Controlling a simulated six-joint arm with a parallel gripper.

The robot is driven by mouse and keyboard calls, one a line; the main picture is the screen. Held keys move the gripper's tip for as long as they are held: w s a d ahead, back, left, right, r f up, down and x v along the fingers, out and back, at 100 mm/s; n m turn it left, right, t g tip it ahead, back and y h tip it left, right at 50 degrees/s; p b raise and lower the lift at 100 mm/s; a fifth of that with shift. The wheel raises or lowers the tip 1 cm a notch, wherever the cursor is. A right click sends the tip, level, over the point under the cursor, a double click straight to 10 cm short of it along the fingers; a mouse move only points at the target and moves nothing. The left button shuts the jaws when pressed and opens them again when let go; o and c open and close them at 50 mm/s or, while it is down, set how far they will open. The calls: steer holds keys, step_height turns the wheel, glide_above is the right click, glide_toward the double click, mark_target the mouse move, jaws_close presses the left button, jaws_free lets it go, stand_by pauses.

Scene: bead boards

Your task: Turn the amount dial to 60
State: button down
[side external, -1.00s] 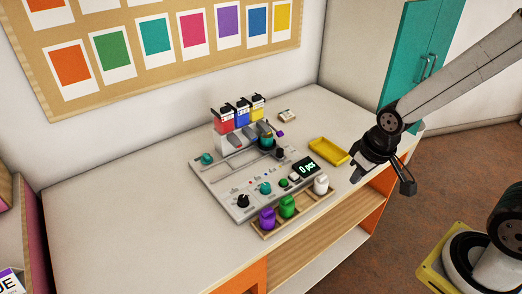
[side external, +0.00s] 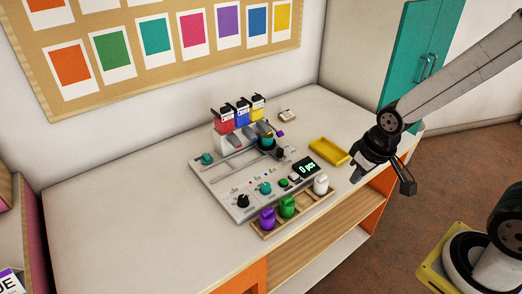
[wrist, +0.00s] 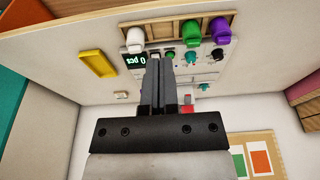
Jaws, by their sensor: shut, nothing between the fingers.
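A grey bead machine panel (side external: 225,193) lies on the table and carries a black knob (side external: 243,200), a teal knob (side external: 265,188) and another teal knob (side external: 207,158). Their labels are too small to read, so I cannot tell which is the amount dial. The display (side external: 308,167) reads "0 pcs"; it also shows in the wrist view (wrist: 136,60). My gripper (side external: 357,176) is shut and empty, above the table's right front edge, apart from the panel. In the wrist view my gripper (wrist: 160,64) covers part of the panel; a teal knob (wrist: 190,58) and a black knob (wrist: 217,54) show beside it.
A wooden rack (side external: 264,234) in front of the panel holds purple (side external: 267,219), green (side external: 287,206) and white (side external: 321,184) jars. Red, blue and yellow hoppers (side external: 242,118) stand at its back. The table's left is clear.

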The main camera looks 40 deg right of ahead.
stand_by(0.3)
